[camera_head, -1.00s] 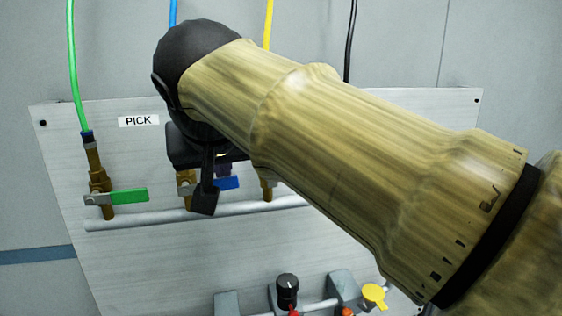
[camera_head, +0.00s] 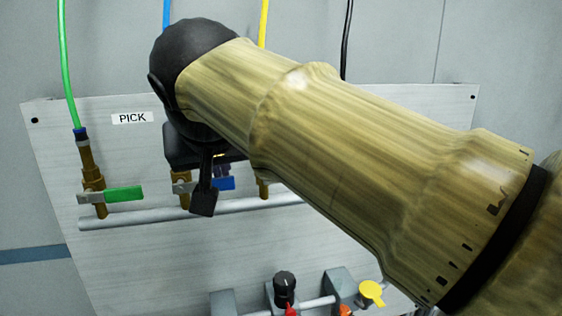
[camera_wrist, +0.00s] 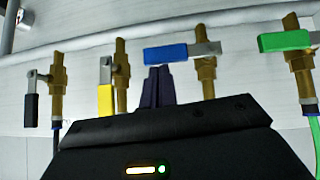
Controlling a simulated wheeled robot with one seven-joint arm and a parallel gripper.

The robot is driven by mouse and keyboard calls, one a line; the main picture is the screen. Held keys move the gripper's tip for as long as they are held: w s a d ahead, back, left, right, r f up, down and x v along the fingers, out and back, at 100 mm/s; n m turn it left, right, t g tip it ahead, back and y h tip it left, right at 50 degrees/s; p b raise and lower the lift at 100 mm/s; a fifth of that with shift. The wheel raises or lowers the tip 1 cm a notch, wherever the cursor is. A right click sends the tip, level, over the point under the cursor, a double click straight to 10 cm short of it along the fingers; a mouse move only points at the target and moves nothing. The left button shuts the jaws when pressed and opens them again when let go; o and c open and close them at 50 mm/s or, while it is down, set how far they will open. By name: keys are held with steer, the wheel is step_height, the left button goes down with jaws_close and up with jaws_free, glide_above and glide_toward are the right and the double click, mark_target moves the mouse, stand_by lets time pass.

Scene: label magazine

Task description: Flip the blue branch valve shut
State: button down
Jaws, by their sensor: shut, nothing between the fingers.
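The blue branch valve's handle (camera_head: 226,183) points right, crosswise to its upright brass body (camera_head: 182,190), in the head view. In the wrist view the blue handle (camera_wrist: 180,53) lies nearly level, pointing left from the brass body (camera_wrist: 206,72). My gripper (camera_wrist: 157,72) is shut and empty, its dark purple fingertips right at the lower edge of the blue handle. I cannot tell whether they touch it. In the head view my wrist hides most of the gripper and part of the valve.
The green handle (camera_head: 124,194) is also crosswise. In the wrist view the yellow handle (camera_wrist: 105,100) and black handle (camera_wrist: 31,110) lie along their valve bodies. A grey pipe (camera_head: 140,217) runs below the valves. A black knob (camera_head: 285,285) and yellow knob (camera_head: 371,292) stand lower on the panel.

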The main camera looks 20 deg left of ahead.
steer(key=w+r+p+v, duration=0.1)
steer(key=v, duration=0.5)
steer(key=w+r+p+v, duration=0.1)
steer(key=p+v, duration=0.1)
steer(key=v, duration=0.4)
steer(key=shift+s+r, duration=0.25)
steer(key=shift+a, duration=0.15)
